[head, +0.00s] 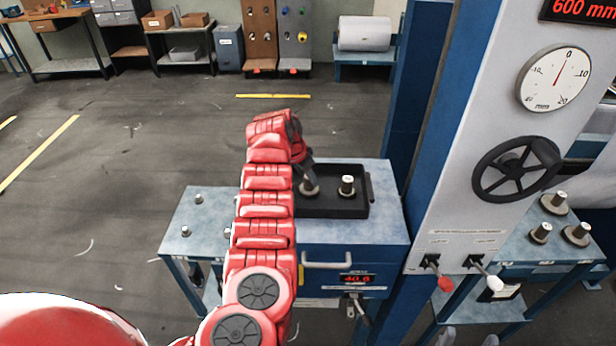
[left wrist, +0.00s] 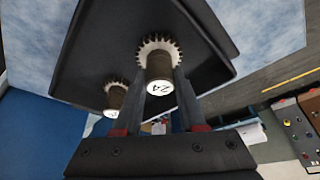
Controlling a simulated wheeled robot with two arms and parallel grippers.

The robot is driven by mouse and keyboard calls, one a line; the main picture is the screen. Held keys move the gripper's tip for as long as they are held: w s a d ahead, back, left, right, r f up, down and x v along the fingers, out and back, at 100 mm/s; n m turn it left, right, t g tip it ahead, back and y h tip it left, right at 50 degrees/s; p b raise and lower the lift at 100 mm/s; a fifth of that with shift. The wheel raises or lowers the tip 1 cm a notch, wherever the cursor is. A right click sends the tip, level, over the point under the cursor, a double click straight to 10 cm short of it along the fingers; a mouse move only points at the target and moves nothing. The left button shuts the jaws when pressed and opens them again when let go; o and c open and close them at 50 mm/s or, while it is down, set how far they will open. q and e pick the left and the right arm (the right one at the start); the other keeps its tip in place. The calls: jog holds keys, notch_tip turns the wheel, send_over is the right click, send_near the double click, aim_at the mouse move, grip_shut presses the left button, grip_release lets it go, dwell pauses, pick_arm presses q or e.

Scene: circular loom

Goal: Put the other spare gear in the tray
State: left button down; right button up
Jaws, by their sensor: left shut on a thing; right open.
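The black tray (head: 325,206) lies on the blue-grey cabinet top. One spare gear (head: 310,188), a toothed disc with a brass-coloured hub and a white end marked 24, stands in the tray's left half. My left gripper (head: 308,172) is shut on its hub; the left wrist view shows the fingers on both sides of the gear (left wrist: 159,65). The gear appears to rest on the tray floor, though contact is hard to tell. Another gear (head: 347,186) stands in the tray to its right, apart from it. My right gripper (head: 468,338) shows only its separated fingertips at the bottom edge, open and empty.
A blue column and grey panel with a black handwheel (head: 516,168) rise to the right. Several gears (head: 577,234) stand on the right-hand table. The cabinet front has a handle (head: 327,262).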

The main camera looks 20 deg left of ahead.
pick_arm(q)
jog(key=shift+f, duration=0.25)
jog(key=shift+c, duration=2)
grip_release()
jog(key=shift+s+a+r+b, duration=0.1)
jog(key=shift+s+r+b, duration=0.05)
jog(key=shift+r+b, duration=0.35)
jog(key=b+v, duration=0.3)
jog(key=v, duration=1.3)
jog(key=shift+b, duration=0.4)
jog(key=shift+s+r, duration=0.1)
jog(key=shift+s, duration=0.05)
